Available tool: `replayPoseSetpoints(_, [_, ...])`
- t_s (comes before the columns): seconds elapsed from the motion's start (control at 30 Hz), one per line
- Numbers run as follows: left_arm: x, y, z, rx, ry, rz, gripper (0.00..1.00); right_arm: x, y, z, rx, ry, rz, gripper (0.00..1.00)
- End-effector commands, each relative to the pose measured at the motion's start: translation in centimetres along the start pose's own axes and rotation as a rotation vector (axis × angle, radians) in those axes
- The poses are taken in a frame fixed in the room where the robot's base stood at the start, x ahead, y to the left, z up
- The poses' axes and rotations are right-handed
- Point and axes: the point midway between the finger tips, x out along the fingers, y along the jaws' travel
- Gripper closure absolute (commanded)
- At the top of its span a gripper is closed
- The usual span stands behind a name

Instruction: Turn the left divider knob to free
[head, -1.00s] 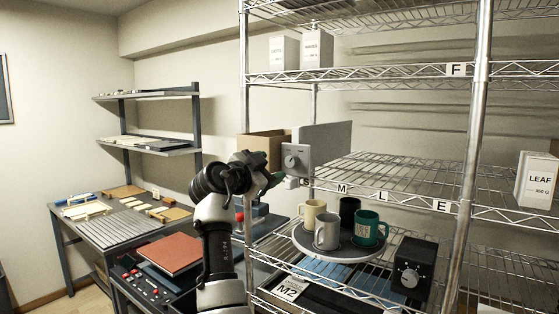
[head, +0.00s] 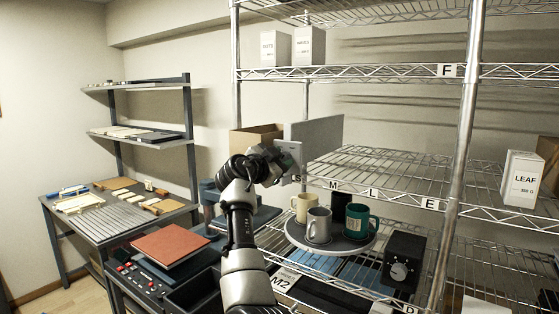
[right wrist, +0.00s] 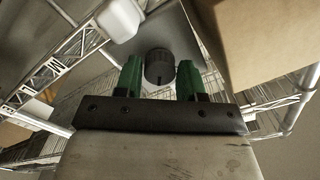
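The left divider is a grey upright panel (head: 322,132) at the left end of the middle wire shelf. Its round dark knob (right wrist: 159,67) shows in the right wrist view; in the head view my gripper and wrist cover it. My right gripper (head: 287,160) is at the knob side of the divider. In the right wrist view its two green fingers (right wrist: 159,80) are apart, with the knob between or just beyond their tips and a gap on each side. I cannot tell the knob's setting. My left gripper is not in view.
A cardboard box (head: 255,141) stands close left of the divider. Below, a round tray (head: 295,238) holds several mugs, beside a black box with a dial (head: 399,271). Shelf posts (head: 461,130) and wire edges surround the arm. A side table (head: 120,222) stands at left.

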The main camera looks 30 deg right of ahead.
Motion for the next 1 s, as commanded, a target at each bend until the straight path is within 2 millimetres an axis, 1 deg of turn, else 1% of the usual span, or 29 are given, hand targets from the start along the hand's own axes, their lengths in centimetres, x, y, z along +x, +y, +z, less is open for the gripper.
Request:
replayPoseSetpoints(0.03, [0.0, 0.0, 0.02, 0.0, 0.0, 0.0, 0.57, -0.02, -0.01, -0.01, 0.0, 0.0, 0.0, 0.69])
replayPoseSetpoints(0.17, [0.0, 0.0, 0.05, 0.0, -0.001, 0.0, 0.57, -0.03, -0.02, -0.01, 0.0, 0.0, 0.0, 0.89])
replayPoseSetpoints(0.2, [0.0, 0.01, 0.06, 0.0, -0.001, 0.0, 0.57, -0.03, -0.02, -0.01, 0.0, 0.0, 0.0, 0.9])
replayPoseSetpoints(0.43, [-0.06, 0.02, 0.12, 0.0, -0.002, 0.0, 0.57, -0.01, -0.03, -0.06, -0.023, 0.001, -0.001, 0.9])
replayPoseSetpoints(0.57, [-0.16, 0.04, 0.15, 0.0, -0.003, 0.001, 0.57, 0.02, -0.02, -0.09, -0.073, 0.001, 0.0, 0.9])
replayPoseSetpoints(0.77, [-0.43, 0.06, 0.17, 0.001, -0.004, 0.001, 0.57, 0.05, -0.04, -0.14, -0.211, 0.003, 0.001, 0.9])
replayPoseSetpoints(1.0, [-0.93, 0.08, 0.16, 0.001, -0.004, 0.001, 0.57, 0.06, -0.09, -0.2, -0.432, 0.003, 0.001, 0.9])
